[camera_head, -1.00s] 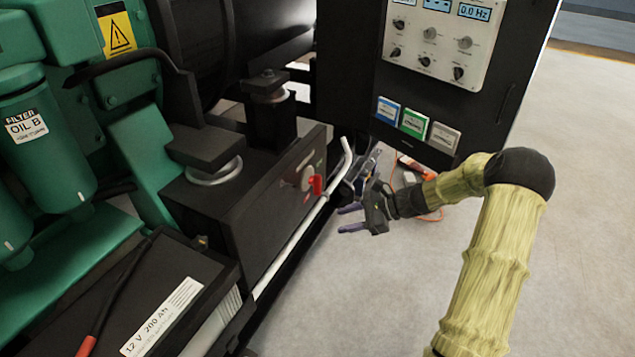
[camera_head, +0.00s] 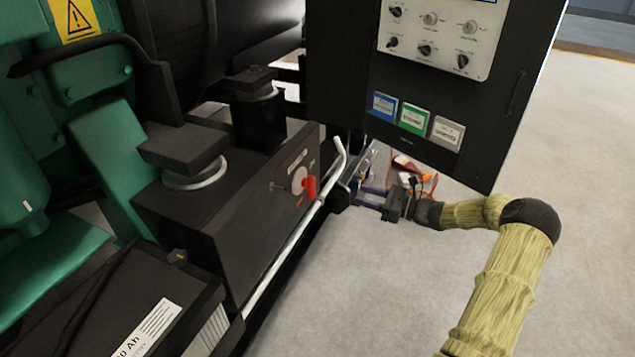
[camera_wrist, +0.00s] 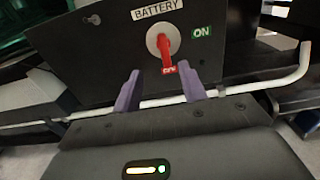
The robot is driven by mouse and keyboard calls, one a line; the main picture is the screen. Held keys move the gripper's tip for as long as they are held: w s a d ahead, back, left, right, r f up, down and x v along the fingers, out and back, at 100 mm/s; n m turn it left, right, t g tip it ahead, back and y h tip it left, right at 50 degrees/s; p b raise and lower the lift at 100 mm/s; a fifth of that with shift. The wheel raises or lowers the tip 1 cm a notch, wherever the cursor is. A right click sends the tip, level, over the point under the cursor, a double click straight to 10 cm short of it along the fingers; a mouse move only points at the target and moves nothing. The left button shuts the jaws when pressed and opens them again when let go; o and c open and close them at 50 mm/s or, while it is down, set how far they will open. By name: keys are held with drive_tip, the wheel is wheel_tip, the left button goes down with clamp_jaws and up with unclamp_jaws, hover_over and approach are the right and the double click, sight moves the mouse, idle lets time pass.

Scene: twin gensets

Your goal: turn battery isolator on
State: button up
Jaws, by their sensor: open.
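The battery isolator is a round pale disc with a red handle (camera_head: 309,188) on the dark side panel of the genset base. In the wrist view the red handle (camera_wrist: 167,52) points down from the disc, toward a small red label at its tip. A green ON label (camera_wrist: 201,32) sits to the right of the disc and a BATTERY label (camera_wrist: 157,9) above it. My gripper (camera_wrist: 161,92) is open, its two purple fingers below and either side of the handle, apart from it. In the head view my gripper (camera_head: 366,194) is right of the isolator.
A white pipe (camera_head: 290,245) runs along the base's lower edge and bends up near the isolator; in the wrist view it crosses behind my fingers. The control cabinet (camera_head: 440,85) hangs above my arm. Orange cable and tools lie on the floor behind. Open floor lies to the right.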

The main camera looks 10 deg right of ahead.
sight(315, 180)
drive_tip(key=b+x, duration=0.3)
drive_tip(key=x, duration=1.3)
drive_tip(key=shift+w+d, duration=0.1)
drive_tip(key=shift+w, duration=0.2)
drive_tip(key=shift+d, duration=0.1)
clamp_jaws()
